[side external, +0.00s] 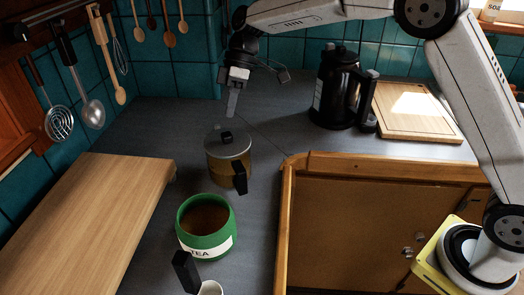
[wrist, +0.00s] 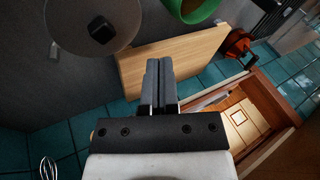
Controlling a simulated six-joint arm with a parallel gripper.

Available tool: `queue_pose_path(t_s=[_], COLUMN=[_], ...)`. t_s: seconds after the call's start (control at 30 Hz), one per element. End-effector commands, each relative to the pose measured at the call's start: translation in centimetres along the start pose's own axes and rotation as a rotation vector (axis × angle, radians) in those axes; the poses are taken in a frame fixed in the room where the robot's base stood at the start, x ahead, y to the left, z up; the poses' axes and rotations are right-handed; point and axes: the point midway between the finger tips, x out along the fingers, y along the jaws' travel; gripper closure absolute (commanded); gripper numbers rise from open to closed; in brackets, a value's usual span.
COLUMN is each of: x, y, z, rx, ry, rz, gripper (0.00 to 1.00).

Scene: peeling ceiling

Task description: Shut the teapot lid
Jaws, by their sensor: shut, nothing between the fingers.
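The teapot (side external: 222,172) is amber-coloured with a black handle (side external: 240,178) and stands on the grey counter. Its grey round lid (side external: 237,148) with a black knob lies across the top of the pot. I cannot tell whether the lid is fully seated. The lid also shows at the upper left of the wrist view (wrist: 75,30). My gripper (side external: 231,114) is above the teapot, fingers pointing down, apart from the lid. Its fingers are shut and empty, side by side in the wrist view (wrist: 159,65).
An open green TEA pot (side external: 222,228) stands in front of the teapot. A wooden board (side external: 95,215) lies at left. A black kettle (side external: 340,88) and a cutting board (side external: 415,115) are at the back right. Utensils hang at the left wall.

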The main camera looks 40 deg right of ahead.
Motion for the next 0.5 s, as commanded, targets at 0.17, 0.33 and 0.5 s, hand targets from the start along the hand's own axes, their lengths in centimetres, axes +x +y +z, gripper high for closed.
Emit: queue_pose_path(t_s=[0.17,0.33,0.5], x=[-2.2,-3.4,-4.6], y=[-1.1,0.1,1.1], z=[-0.7,-0.7,-0.8], rx=[-0.002,0.001,0.0], ry=[0.002,0.001,0.001], rz=[0.003,0.002,0.001], gripper=[1.0,1.0,1.0])
